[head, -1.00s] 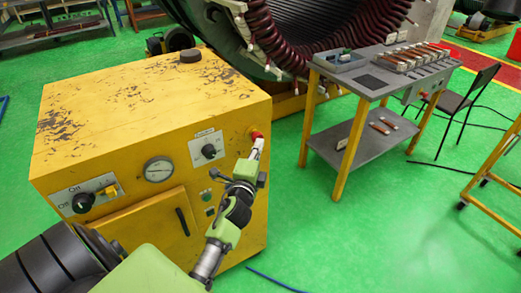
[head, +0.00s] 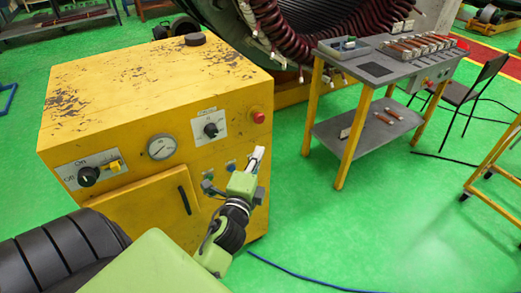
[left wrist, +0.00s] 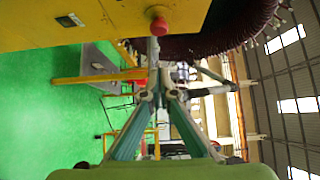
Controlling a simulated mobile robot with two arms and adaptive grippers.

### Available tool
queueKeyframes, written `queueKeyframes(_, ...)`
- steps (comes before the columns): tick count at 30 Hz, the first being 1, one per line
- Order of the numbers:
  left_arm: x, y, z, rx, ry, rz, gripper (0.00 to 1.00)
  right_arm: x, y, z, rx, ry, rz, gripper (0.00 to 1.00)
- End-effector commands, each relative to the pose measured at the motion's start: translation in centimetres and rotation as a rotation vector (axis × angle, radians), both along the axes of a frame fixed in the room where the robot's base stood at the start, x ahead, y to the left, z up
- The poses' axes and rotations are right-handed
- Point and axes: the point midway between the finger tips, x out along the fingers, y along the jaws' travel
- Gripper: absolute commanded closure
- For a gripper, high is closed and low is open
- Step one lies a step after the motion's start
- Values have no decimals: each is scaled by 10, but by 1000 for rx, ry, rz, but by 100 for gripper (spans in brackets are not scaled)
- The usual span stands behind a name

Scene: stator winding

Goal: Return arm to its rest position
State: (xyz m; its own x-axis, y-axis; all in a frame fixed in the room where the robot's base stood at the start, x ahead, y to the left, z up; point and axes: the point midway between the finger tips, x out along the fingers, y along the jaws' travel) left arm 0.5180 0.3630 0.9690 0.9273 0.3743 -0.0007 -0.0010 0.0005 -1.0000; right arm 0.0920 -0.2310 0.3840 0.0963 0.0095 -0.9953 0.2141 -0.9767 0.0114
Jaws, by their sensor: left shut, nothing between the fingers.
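My left gripper (head: 257,158) is shut and empty in front of the yellow cabinet (head: 150,85). In the head view its tip shows below the red button (head: 258,115), with a gap between them. The left wrist view shows the closed fingers (left wrist: 153,55) pointing towards the same red button (left wrist: 159,26), which sits on the cabinet's front face. My right gripper is in neither view.
The cabinet front carries a gauge (head: 161,147), a knob (head: 211,130) and an On/Off switch (head: 88,176). A grey-topped table (head: 374,68) with copper-coloured parts stands to the right, near a black chair (head: 478,95). The large stator (head: 310,35) is behind. Green floor between is open.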

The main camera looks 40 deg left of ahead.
Motion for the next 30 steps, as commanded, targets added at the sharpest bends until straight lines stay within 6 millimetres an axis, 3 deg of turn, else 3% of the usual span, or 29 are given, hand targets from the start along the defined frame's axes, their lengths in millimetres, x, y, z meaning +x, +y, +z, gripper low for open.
queueKeyframes(17, -1, -1, 0, 0, 1, -1, 100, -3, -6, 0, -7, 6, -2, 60)
queueKeyframes(20, 1, -4, -15, -27, 18, -10, 100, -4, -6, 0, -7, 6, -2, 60)
queueKeyframes(23, 5, -14, -55, -109, 67, -32, 100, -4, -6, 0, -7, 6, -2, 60)
queueKeyframes(26, 4, -32, -121, -244, 150, -57, 100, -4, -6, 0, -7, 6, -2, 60)
queueKeyframes(30, -15, -63, -224, -462, 287, -64, 100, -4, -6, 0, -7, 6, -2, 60)
